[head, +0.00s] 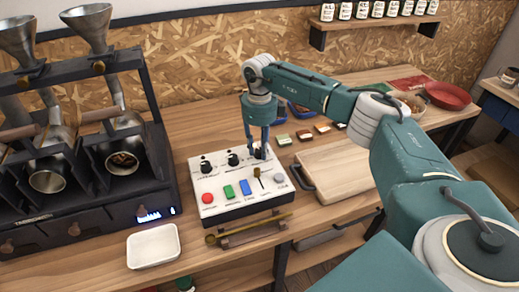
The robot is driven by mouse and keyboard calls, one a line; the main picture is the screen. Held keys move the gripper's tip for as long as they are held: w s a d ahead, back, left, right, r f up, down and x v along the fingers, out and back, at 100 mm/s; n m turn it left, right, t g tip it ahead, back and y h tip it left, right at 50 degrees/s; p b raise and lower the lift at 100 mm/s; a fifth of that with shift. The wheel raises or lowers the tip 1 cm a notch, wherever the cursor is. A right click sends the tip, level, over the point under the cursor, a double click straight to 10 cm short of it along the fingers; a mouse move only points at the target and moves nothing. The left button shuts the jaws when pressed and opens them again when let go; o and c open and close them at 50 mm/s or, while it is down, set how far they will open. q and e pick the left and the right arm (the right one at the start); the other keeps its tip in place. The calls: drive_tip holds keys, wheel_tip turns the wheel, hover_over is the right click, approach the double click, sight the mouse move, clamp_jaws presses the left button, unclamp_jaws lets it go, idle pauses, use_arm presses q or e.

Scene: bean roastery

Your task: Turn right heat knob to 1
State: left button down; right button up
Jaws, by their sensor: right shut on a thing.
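A white control panel (221,200) stands on the wooden bench. Two black knobs, the left knob (206,167) and the middle knob (233,159), show along its back row. My right gripper (260,152) points down at the panel's back right and is shut on a knob there. The gripper fingers mostly hide that knob, so its pointer and scale cannot be read. The panel front has a red button (208,198), a green switch (229,191), a blue switch (245,187), a small lever (258,174) and a grey button (279,179). My left gripper is not in view.
A black roaster rack (156,128) with metal funnels stands left of the panel. A white tray (153,261) and a brass-coloured scoop (250,229) lie in front. A wooden board (330,178) lies to the right, under my right arm. A red bowl (448,95) is at the far right.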

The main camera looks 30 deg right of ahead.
sight(260, 149)
drive_tip(key=shift+w+r+n, duration=0.1)
drive_tip(key=shift+n, duration=0.7)
drive_tip(key=o, duration=1.1)
drive_tip(key=shift+o, duration=0.3)
wheel_tip(260, 149, up, 12)
